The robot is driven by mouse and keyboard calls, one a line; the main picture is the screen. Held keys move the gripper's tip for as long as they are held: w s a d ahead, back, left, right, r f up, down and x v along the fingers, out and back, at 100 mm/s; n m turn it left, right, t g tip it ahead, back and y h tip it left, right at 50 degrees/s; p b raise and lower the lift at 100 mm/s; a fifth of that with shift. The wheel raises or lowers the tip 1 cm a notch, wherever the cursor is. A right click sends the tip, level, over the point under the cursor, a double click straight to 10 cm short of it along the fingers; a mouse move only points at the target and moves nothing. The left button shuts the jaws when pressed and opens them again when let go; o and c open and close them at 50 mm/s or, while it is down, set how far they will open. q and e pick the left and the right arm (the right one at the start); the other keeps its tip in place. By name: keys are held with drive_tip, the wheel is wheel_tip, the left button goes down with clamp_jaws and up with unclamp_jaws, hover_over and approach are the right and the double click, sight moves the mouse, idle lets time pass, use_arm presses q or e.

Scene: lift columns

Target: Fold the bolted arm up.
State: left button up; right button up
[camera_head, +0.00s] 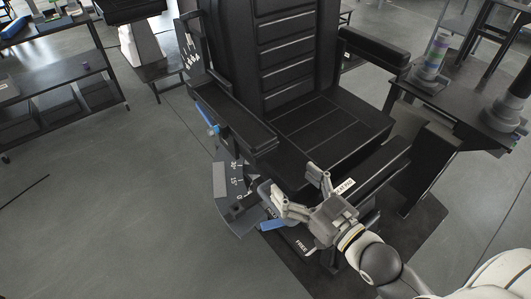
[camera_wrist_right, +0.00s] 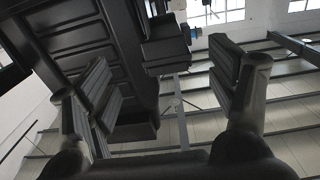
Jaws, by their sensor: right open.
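A black padded chair (camera_head: 320,135) stands in the middle of the head view. Its left armrest (camera_head: 240,118) lies level beside the seat, with a blue lever (camera_head: 207,115) on its outer side. Its right armrest (camera_head: 374,46) also extends level; I cannot tell which one is bolted. My right gripper (camera_head: 303,188) is open and empty in front of the seat's front edge, near the labelled footrest (camera_head: 372,170). In the right wrist view the open fingers (camera_wrist_right: 162,80) spread apart, with the chair (camera_wrist_right: 80,38) beyond them. My left gripper is out of view.
A blue pedal (camera_head: 272,224) and angle-marked plate (camera_head: 232,190) sit low at the chair's left. A side table (camera_head: 450,100) with a coloured cylinder (camera_head: 434,58) stands right. A shelf (camera_head: 60,75) stands far left.

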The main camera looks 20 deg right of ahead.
sight(267, 155)
drive_tip(key=x, duration=0.3)
drive_tip(key=r+p+x, duration=0.1)
drive_tip(key=x, duration=0.3)
drive_tip(key=p+x, duration=0.1)
drive_tip(key=x, duration=0.2)
drive_tip(key=shift+w+a+r, duration=0.2)
drive_tip(key=shift+w+a, duration=0.1)
drive_tip(key=shift+c, duration=0.4)
